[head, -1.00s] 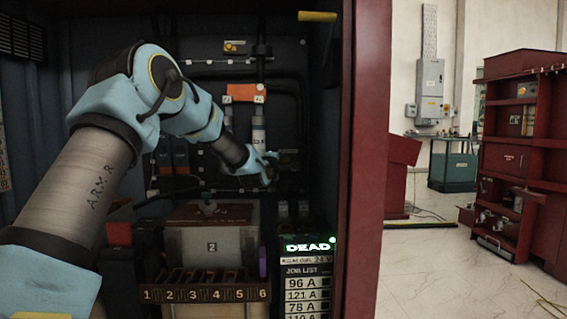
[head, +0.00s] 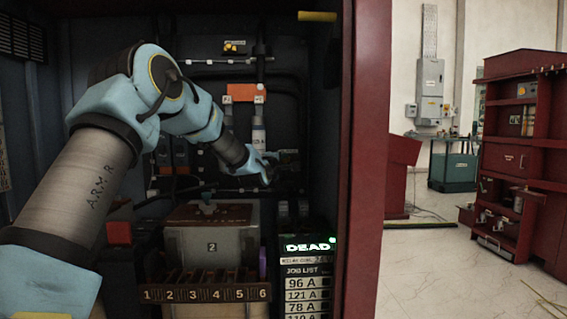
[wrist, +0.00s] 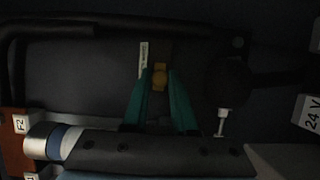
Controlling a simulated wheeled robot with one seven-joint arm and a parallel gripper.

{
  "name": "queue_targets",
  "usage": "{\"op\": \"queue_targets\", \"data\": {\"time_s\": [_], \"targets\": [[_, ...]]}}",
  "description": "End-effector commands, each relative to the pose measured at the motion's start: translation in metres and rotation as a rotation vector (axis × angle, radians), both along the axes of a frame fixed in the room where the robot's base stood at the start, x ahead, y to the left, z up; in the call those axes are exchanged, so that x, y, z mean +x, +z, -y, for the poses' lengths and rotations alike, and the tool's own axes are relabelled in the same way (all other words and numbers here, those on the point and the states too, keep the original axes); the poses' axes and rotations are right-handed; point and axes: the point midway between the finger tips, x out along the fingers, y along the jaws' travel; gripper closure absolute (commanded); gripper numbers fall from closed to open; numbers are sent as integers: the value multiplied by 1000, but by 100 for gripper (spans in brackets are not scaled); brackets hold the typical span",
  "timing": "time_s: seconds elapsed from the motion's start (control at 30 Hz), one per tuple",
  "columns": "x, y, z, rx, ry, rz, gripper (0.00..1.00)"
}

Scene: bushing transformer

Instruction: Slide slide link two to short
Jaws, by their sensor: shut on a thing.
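My gripper (head: 268,170) reaches into the dark cabinet, to the right of the lower end of a silver fuse-like tube. In the wrist view its two teal fingers (wrist: 160,80) close on a small yellow knob (wrist: 160,72), which seems to be the slide link's handle. A narrow white label (wrist: 143,60) stands just left of the knob, its text too small to read. The link's number and the ends of its track are too dark to make out. In the head view the knob is hidden by the gripper.
The silver tube (head: 258,132) hangs under an orange block (head: 246,93). Black cables run close around the gripper. A box marked 2 (head: 212,247) and a numbered rack (head: 205,294) stand below. The red cabinet edge (head: 362,160) bounds the right.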

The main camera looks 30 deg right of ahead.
Motion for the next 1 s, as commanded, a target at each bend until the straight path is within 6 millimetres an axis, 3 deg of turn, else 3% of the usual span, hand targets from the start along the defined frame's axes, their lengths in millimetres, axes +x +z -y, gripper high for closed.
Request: {"op": "queue_targets", "data": {"time_s": [0.17, 0.4, 0.63, 0.67, 0.9, 1.0], "targets": [[-2, -1, 3, 0, -1, -1, 100], [-14, -1, 30, -1, -1, 1, 100], [-15, 0, 30, 0, -2, 0, 100], [-15, 0, 31, 0, -3, 0, 72], [-14, 0, 30, 0, -1, 0, 45], [-14, 0, 29, 0, -1, 0, 44]]}}
